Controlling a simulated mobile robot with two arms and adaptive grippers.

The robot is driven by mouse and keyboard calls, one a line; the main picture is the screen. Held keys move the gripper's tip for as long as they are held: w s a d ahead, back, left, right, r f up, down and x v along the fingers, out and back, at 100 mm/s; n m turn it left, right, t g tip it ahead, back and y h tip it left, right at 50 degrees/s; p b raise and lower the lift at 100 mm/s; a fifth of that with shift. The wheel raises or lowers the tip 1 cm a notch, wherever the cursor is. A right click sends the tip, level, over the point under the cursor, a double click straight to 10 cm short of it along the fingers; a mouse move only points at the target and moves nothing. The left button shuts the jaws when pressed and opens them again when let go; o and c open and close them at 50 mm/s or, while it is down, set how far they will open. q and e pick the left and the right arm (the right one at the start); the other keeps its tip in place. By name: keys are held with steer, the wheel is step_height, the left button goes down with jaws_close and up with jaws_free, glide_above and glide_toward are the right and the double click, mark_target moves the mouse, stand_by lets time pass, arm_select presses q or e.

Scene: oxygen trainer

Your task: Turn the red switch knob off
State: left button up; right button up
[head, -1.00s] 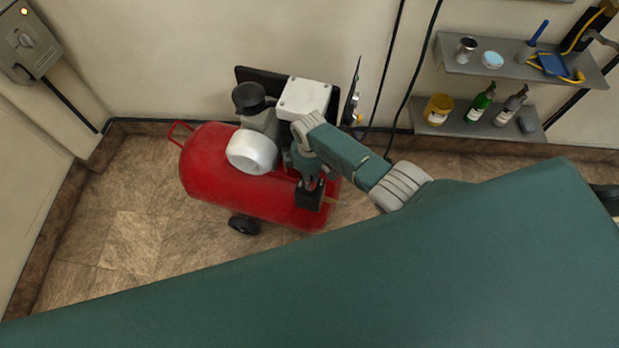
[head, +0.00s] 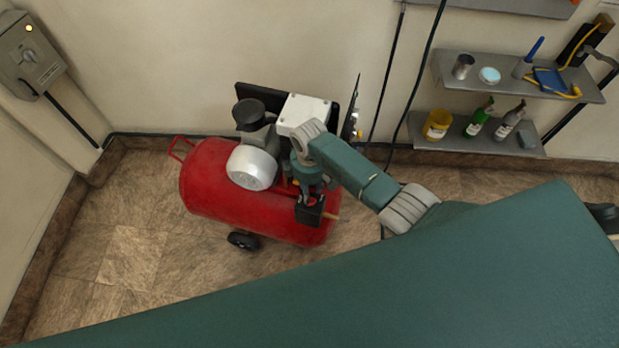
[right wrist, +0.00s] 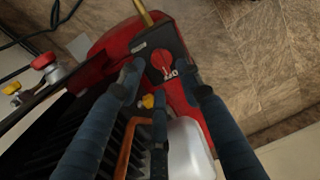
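The red switch knob (right wrist: 163,60) sits on top of a black switch box (right wrist: 148,42), with white lettering beside it. The box also shows in the head view (head: 309,215) on the right end of the red compressor tank (head: 215,190), where the knob is hard to make out. My right gripper (right wrist: 159,82) is open and empty, its fingers spread just short of the knob on either side, a third finger below. Whether any finger touches the box is unclear. In the head view my right gripper (head: 308,185) is over the box, mostly hidden by its own arm. My left gripper is out of view.
A silver motor housing (head: 252,167) and a white box (head: 303,113) sit on the tank close to my arm. A red valve knob (right wrist: 43,61) is at the left in the wrist view. Shelves (head: 520,80) hang on the right wall. Floor left of the tank is clear.

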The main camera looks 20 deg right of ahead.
step_height(320, 180, up, 9)
steer(key=shift+f, duration=0.2)
stand_by(0.5)
steer(key=s+a+m+t+y, duration=0.15)
steer(key=s+m, duration=0.25)
steer(key=s, duration=0.8)
steer(key=s+d+r+m+t+h, duration=0.1)
steer(key=s+d+r+m, duration=0.25)
steer(key=s+r, duration=0.2)
steer(key=s+d+r+m+t, duration=0.1)
steer(key=s+d+r+m, duration=0.1)
steer(key=s+d+r, duration=0.35)
steer(key=s+a+f+g+b, duration=0.1)
steer(key=s+f, duration=0.1)
steer(key=f, duration=1.3)
steer(key=s+a+f+b, duration=0.1)
steer(key=f, duration=1.5)
steer(key=s+d+f+g, duration=0.1)
steer(key=s+d+f, duration=0.2)
steer(key=s+f, duration=1.3)
steer(key=shift+s+b, duration=0.3)
steer(key=shift+s, duration=0.3)
